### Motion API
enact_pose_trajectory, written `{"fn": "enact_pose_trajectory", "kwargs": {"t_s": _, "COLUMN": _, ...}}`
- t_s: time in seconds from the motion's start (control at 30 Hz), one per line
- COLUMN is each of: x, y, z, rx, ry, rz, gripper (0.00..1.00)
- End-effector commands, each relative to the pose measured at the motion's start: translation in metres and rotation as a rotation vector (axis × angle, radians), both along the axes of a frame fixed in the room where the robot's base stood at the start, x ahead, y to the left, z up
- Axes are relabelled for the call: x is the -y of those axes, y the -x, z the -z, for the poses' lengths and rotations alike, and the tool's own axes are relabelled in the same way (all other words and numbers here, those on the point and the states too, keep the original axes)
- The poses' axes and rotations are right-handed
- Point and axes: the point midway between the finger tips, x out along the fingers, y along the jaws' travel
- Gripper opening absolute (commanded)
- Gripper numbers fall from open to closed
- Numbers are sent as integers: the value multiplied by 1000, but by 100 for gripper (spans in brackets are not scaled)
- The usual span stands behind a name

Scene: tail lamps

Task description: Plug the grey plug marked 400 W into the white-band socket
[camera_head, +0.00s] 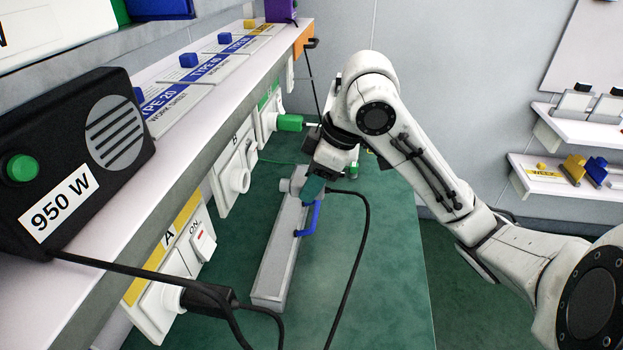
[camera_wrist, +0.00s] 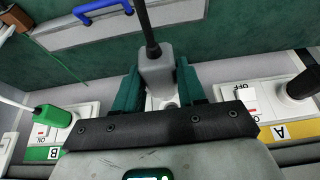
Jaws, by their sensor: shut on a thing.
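My gripper (camera_head: 305,188) is shut on the grey plug (camera_wrist: 155,70), which sits between its teal fingers in the wrist view. A black cable runs from the plug's back; no 400 W mark is readable. In the head view the plug's light grey end (camera_head: 290,185) points left, towards a round white socket (camera_head: 237,178) whose plate has no coloured band that I can see. A gap shows between plug and socket there. This socket looks empty. In the wrist view my gripper hides most of what lies ahead of the plug.
The yellow-band socket (camera_head: 155,300) holds a black plug (camera_head: 208,297). A green plug (camera_head: 290,122) sits in the green-band socket (camera_head: 263,118). A long grey box (camera_head: 275,270) with a blue handle (camera_head: 309,220) lies below my gripper. The shelf (camera_head: 215,115) overhangs the sockets. The green bench (camera_head: 395,270) is clear at right.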

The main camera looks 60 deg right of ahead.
Motion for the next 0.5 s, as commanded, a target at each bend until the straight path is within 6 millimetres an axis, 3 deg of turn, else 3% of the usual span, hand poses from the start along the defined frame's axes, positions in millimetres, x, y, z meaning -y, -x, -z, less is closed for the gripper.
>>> {"fn": "enact_pose_trajectory", "kwargs": {"t_s": 0.5, "x": -17, "y": -44, "z": -1, "rx": 0, "ry": -1, "rz": -4, "gripper": 3}}
